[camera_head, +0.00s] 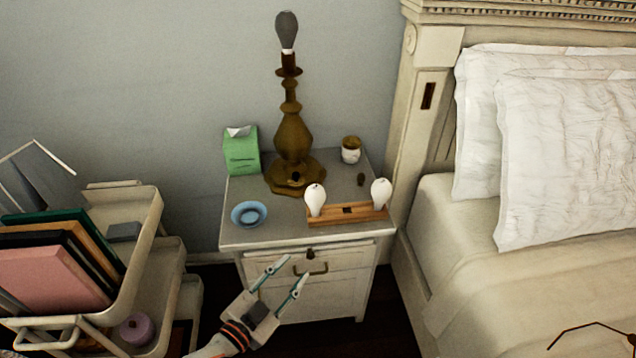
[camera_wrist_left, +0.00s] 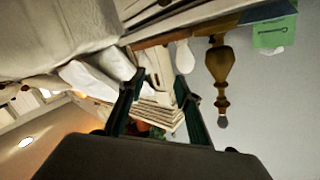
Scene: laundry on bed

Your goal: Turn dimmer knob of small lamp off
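The small lamp (camera_head: 331,218) is a low wooden bar with two white bulbs, standing on the front right of the nightstand top. A small dark square (camera_head: 347,210) sits mid-bar between the bulbs; I cannot tell whether it is the dimmer knob or how it is turned. One white bulb also shows in the left wrist view (camera_wrist_left: 184,57). My left gripper (camera_head: 297,269) is open and empty, in front of the nightstand drawer, below and apart from the lamp. Its two fingers also show spread in the left wrist view (camera_wrist_left: 158,88). My right gripper is not in view.
The nightstand (camera_head: 240,237) also holds a tall brass lamp (camera_head: 292,138), a green tissue box (camera_head: 242,152), a blue dish (camera_head: 249,214) and a small cup (camera_head: 351,149). A cart (camera_head: 150,235) with books stands left; the bed (camera_head: 480,280) is close on the right.

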